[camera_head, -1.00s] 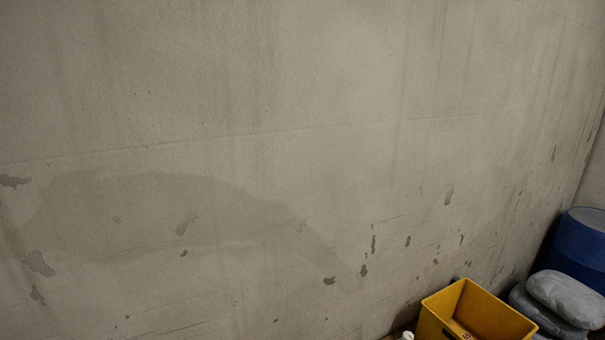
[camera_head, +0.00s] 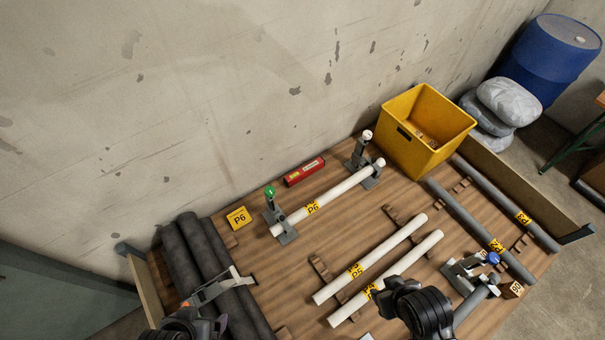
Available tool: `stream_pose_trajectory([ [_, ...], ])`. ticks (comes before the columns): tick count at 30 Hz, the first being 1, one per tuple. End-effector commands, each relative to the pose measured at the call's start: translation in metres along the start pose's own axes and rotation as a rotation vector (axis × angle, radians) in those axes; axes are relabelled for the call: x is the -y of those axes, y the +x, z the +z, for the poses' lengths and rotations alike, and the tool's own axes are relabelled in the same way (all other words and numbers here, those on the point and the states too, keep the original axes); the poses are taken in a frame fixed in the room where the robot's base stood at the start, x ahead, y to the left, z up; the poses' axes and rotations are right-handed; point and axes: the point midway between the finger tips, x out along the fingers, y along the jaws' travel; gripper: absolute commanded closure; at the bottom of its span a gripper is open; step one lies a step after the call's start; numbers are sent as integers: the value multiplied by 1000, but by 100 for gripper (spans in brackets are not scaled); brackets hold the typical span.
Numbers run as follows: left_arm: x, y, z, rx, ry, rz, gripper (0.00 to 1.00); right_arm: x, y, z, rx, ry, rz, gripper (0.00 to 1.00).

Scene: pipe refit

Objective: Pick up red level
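The red level (camera_head: 304,172) lies on the wooden tabletop near its back edge, beside the wall. It is a short red bar with yellow marks, behind the white pipe held between two clamp stands. My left gripper (camera_head: 188,320) is at the bottom left, near the dark pipes and well away from the level. My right gripper (camera_head: 396,286) is at the bottom centre right, over the front of the table near the white pipes. Neither gripper touches the level. Both grippers' fingers are too unclear to tell open or shut.
A white pipe (camera_head: 333,195) on clamp stands lies in front of the level. A yellow bin (camera_head: 424,128) stands to its right at the back. Dark pipes (camera_head: 193,258) lie at left. Grey pipes (camera_head: 490,238) lie at right. The P6 tag (camera_head: 239,218) stands left of the level.

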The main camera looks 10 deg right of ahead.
Motion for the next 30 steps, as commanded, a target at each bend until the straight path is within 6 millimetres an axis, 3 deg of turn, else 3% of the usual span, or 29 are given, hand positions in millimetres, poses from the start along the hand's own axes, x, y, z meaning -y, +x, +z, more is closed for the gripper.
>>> stream_pose_trajectory([
  [13,0,0,0,0,0,0,0,0,0,0,-2,2,-2,57],
  [19,0,0,0,0,0,0,26,2,-1,-1,-2,6,-5,57],
  [30,0,0,0,0,0,0,26,2,-1,0,-2,9,-7,57],
])
